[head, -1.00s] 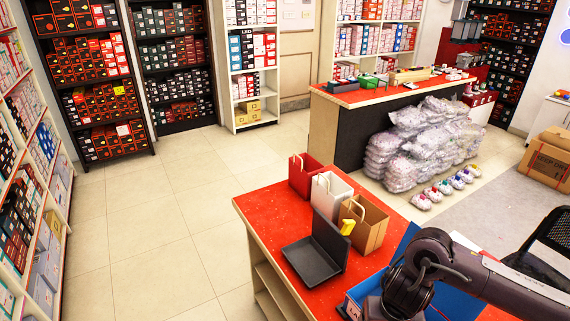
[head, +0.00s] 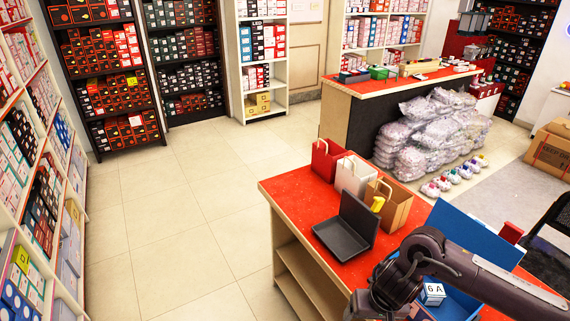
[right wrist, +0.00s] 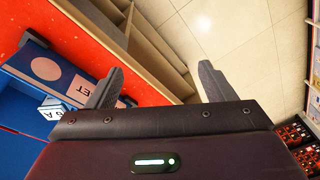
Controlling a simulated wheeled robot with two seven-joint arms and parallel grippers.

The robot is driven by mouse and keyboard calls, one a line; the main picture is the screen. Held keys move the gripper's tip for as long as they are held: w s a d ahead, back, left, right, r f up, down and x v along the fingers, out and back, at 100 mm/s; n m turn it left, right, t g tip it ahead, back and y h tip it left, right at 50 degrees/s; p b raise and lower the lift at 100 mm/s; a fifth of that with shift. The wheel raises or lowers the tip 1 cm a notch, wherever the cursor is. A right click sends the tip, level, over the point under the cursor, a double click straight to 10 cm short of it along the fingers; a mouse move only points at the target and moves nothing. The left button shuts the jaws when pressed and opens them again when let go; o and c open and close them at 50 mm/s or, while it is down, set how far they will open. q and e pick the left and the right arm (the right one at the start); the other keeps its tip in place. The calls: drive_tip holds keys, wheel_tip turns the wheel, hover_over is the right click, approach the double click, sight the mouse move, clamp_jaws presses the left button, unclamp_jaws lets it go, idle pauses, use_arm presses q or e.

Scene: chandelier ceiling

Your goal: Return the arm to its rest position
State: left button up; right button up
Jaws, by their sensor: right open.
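My right arm (head: 440,265) comes in from the lower right of the head view, over the near end of the red-topped counter (head: 290,190). Its gripper is hidden there below the dark wrist. In the right wrist view my right gripper (right wrist: 158,84) is open, its two grey fingers wide apart with nothing between them. It hangs beside the counter's edge, with the counter's shelves and floor tiles behind it. My left gripper is in neither view.
An open blue box (head: 475,235) stands on the counter by the arm, with a white cube marked "6A" (head: 432,293) in it. A black open box (head: 347,230) and red, white and brown bags (head: 390,205) stand farther along. The floor at left is clear.

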drive_tip(key=w+a+f+n+y+b, duration=0.1)
drive_tip(key=w+a+f+y+b, duration=0.1)
drive_tip(key=a+f, duration=0.3)
drive_tip(key=w+a+f+n+y+b, duration=0.1)
drive_tip(key=w+a+f+y, duration=0.15)
drive_tip(key=f, duration=0.55)
drive_tip(key=s+d+f+t+b, duration=0.2)
drive_tip(key=s+f+b, duration=0.1)
drive_tip(key=f, duration=1.4)
drive_tip(key=s+d+f+h+b, duration=0.1)
drive_tip(key=s+d+f+h, duration=0.3)
drive_tip(key=s+f, duration=0.9)
drive_tip(key=s+d+f+g, duration=0.1)
drive_tip(key=s+d+f, duration=0.1)
drive_tip(key=s, duration=0.5)
drive_tip(key=s+d+f+g+h+b, duration=0.1)
drive_tip(key=s+f, duration=0.3)
drive_tip(key=s, duration=0.4)
drive_tip(key=s+d+f+n, duration=0.1)
drive_tip(key=s+d+f, duration=0.2)
drive_tip(key=s, duration=0.5)
drive_tip(key=shift+g+b, duration=0.3)
drive_tip(key=shift+g, duration=0.1)
drive_tip(key=shift+a+h, duration=0.1)
drive_tip(key=shift+h, duration=0.15)
